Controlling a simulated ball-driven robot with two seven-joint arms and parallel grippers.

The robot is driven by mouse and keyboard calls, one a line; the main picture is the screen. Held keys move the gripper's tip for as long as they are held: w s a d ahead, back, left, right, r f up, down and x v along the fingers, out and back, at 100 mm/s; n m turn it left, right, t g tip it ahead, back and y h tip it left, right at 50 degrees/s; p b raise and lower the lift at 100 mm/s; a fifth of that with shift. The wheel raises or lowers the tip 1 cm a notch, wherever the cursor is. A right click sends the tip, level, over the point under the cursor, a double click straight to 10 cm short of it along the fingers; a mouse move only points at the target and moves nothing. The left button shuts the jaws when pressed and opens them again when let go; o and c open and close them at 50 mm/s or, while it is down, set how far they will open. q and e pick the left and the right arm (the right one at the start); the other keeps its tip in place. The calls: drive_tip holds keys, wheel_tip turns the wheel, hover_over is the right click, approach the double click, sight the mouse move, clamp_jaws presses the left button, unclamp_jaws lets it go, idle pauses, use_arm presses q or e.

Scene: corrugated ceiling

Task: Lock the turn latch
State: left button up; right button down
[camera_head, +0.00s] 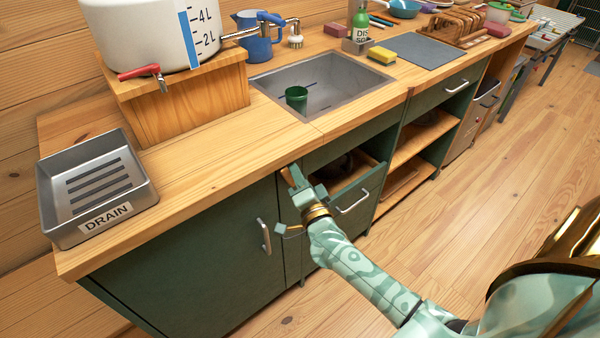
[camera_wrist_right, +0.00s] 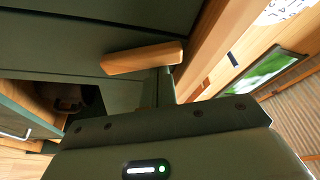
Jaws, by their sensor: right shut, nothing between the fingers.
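The turn latch is a small wooden bar (camera_wrist_right: 142,57) on a dark green cabinet front. In the right wrist view it lies nearly level, tilted slightly, just beyond my right gripper (camera_wrist_right: 165,85). In the head view only a brown sliver of the latch (camera_head: 286,175) shows beside my right gripper (camera_head: 295,177), at the cabinet front under the counter edge. My right gripper is shut and empty, close to the latch; I cannot tell if they touch. My left gripper is not in view.
A closed green cabinet door (camera_head: 190,260) with a metal handle (camera_head: 265,236) is to the left. The wooden counter (camera_head: 225,150) overhangs above. To the right are a handled drawer front (camera_head: 352,203) and open shelves (camera_head: 415,140). The floor (camera_head: 470,200) is clear.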

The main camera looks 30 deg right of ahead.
sight(278, 173)
drive_tip(key=n, duration=0.2)
drive_tip(key=a+n+t+y, duration=0.1)
drive_tip(key=n, duration=0.2)
drive_tip(key=shift+s+a+f+n+t, duration=0.1)
drive_tip(key=shift+a+f+n+t, duration=0.15)
drive_tip(key=shift+a+n+t, duration=0.1)
drive_tip(key=n+y, duration=0.1)
drive_tip(key=n, duration=0.1)
drive_tip(key=a+f+n+y, duration=0.1)
drive_tip(key=n, duration=0.1)
drive_tip(key=n+t+y, duration=0.1)
drive_tip(key=n, duration=0.2)
drive_tip(key=shift+a+f, duration=0.15)
drive_tip(key=shift+a, duration=0.15)
drive_tip(key=shift+s, duration=0.1)
drive_tip(key=v, duration=1.6)
drive_tip(key=shift+s+p, duration=0.15)
drive_tip(key=shift+p, duration=0.3)
drive_tip(key=shift+d, duration=0.1)
